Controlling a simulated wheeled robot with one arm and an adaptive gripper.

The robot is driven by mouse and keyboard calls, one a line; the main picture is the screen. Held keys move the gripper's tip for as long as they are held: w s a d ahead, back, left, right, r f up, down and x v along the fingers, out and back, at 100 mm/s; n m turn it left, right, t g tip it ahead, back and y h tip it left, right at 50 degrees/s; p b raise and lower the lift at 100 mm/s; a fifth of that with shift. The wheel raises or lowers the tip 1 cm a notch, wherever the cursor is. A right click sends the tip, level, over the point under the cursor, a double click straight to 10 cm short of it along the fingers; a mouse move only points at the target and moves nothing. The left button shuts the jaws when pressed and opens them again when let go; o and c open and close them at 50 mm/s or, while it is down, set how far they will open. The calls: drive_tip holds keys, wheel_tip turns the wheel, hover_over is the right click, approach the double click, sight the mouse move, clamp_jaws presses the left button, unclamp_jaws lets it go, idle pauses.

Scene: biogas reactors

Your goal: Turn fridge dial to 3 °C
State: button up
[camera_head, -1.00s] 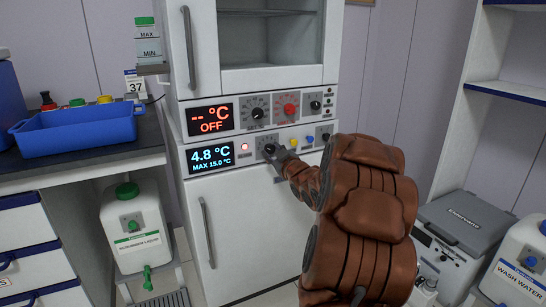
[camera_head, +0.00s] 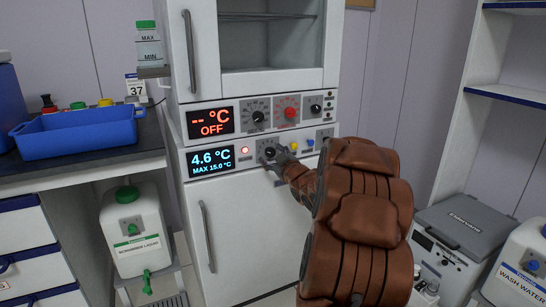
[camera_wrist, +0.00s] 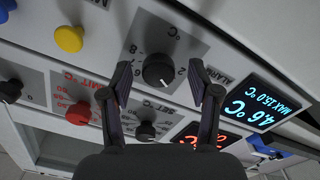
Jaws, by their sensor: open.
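The fridge dial (camera_wrist: 158,71) is a black round knob with a white pointer line on a grey scale plate, in the middle of the wrist view. My gripper (camera_wrist: 161,68) is open, with one finger on either side of the dial; small gaps show between the fingers and the knob. In the head view my gripper (camera_head: 278,157) is at the lower panel and partly hides the dial. The lower display (camera_head: 211,159) reads 4.6 °C, MAX 15.0 °C, and also shows in the wrist view (camera_wrist: 252,108). Where exactly the pointer stands on the scale is hard to read.
Above is another panel with a red "-- °C OFF" display (camera_head: 210,120), a black dial (camera_head: 258,115) and a red dial (camera_head: 291,113). A yellow button (camera_wrist: 69,39) and a blue button sit beside the fridge dial. The fridge door handle (camera_head: 207,237) is below.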

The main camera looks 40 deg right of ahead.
drive_tip(key=shift+s, duration=0.1)
drive_tip(key=v, duration=1.2)
idle(0.5)
